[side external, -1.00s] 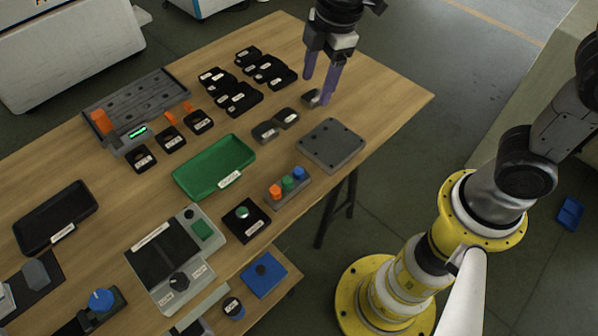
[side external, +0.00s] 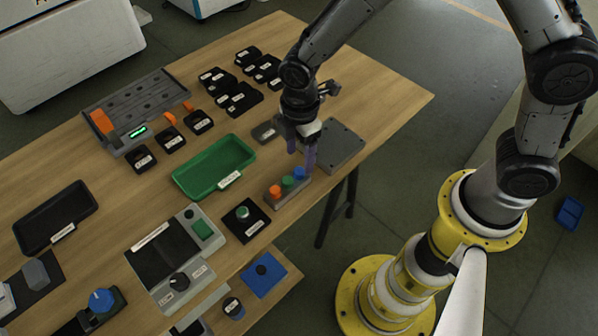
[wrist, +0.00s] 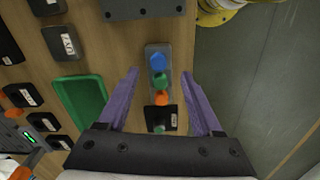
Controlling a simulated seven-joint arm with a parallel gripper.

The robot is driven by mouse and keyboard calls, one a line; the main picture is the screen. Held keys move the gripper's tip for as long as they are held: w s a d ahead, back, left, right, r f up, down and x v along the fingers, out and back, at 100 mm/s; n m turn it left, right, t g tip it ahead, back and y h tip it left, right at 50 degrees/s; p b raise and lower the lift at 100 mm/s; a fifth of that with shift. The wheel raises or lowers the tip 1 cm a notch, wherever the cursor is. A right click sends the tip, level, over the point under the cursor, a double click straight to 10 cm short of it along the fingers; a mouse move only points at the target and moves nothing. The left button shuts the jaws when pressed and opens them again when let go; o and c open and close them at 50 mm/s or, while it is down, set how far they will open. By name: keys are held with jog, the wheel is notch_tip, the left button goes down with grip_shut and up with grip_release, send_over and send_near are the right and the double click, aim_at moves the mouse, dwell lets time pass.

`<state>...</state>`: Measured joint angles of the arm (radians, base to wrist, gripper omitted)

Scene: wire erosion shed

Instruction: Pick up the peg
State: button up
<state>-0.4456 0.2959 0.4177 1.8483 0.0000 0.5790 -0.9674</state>
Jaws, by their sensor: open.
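A grey block (side external: 293,195) holds three round-topped pieces in a row: an orange one (side external: 275,190), a green one (side external: 288,182) and a blue one (side external: 298,173). Which of them is the peg, if any, I cannot tell. A black plate (side external: 257,228) beside the block carries another small green-topped piece (side external: 242,212). My gripper (side external: 300,160) is open and empty, with purple fingers pointing down above the blue end of the block. In the wrist view my gripper's fingers (wrist: 160,73) stand either side of the row, with the blue piece (wrist: 157,62) and green piece (wrist: 160,81) between them, not visibly touched.
A green tray (side external: 190,187) lies left of the block. A dark grey plate (side external: 345,143) with corner holes lies behind it. Several black labelled pieces (side external: 240,103) sit farther back. A grey control box (side external: 150,240) stands at front left. The table's right edge is close.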

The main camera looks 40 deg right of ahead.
aim_at(299, 171)
notch_tip(299, 171, down, 5)
jog(key=shift+w+f, duration=0.1)
dwell(0.3)
grip_shut()
